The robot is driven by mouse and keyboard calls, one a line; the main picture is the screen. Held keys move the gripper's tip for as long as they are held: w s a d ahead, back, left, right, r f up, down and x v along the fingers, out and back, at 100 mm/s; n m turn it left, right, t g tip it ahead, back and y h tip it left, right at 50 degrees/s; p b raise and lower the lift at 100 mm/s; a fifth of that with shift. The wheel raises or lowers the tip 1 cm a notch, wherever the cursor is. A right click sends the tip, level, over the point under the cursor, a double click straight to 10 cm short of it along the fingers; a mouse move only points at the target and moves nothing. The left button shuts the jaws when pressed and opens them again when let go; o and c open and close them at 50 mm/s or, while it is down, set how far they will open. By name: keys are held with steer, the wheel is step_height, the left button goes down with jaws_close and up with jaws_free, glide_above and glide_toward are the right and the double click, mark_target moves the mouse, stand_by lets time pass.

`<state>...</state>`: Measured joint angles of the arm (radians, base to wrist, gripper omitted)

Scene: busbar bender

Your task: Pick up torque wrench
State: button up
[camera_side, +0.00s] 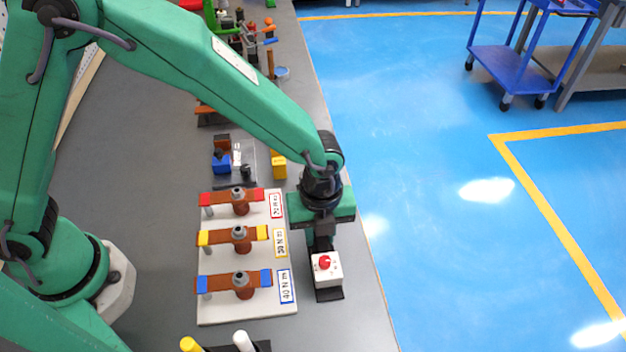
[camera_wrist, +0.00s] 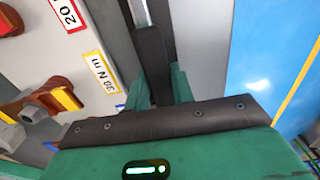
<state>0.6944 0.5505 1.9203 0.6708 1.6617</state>
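No whole torque wrench can be made out. At the bottom edge of the side view, a yellow handle (camera_side: 190,345) and a white handle (camera_side: 243,341) stand at a dark holder (camera_side: 262,346), cut off by the frame; I cannot tell whether they are wrenches. My gripper (camera_side: 321,243) points down at the right of the bench, well above and right of these handles in the picture, just behind a white box with a red button (camera_side: 327,266).
A white board (camera_side: 215,313) carries three copper bars with red, yellow and blue ends, bolts and torque labels. A yellow block (camera_side: 279,165) and a clear fixture (camera_side: 236,160) lie behind it. The bench's right edge is close to my gripper. A blue cart (camera_side: 510,70) stands beyond.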

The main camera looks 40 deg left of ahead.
jaws_close()
steer(key=shift+r, duration=0.2)
steer(key=shift+r, duration=0.5)
steer(key=r, duration=0.3)
steer(key=shift+s+d+r, duration=0.1)
steer(key=shift+s+d, duration=0.05)
steer(key=shift+s, duration=0.1)
steer(key=s+d+r, duration=0.3)
steer(key=s+r, duration=0.3)
steer(key=s, duration=0.4)
steer(key=shift+s+d+r, duration=0.25)
steer(key=shift+s+d, duration=0.05)
steer(key=shift+w, duration=0.1)
